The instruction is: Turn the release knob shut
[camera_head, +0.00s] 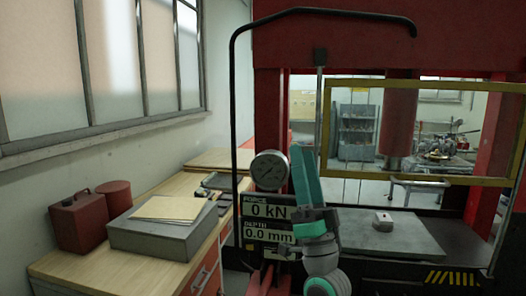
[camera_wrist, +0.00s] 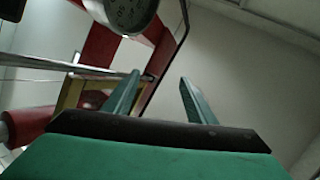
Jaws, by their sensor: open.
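I cannot make out the release knob for certain in either view; my arm covers part of the area below the readouts. The red press (camera_head: 270,112) carries a round gauge (camera_head: 269,170) above a panel (camera_head: 266,223) reading 0 kN and 0.0 mm. My gripper (camera_head: 299,150) points upward in front of the press, just right of the gauge and panel. In the wrist view, my gripper (camera_wrist: 160,88) has its two green fingers spread apart with nothing between them. The gauge (camera_wrist: 130,10) shows beyond them at the top.
A black bent bar (camera_head: 234,120) rises left of the gauge and arches over the press. A yellow-framed guard (camera_head: 420,84) is at right. A wooden bench (camera_head: 75,262) stands left, holding a red can (camera_head: 79,221) and grey box (camera_head: 150,236).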

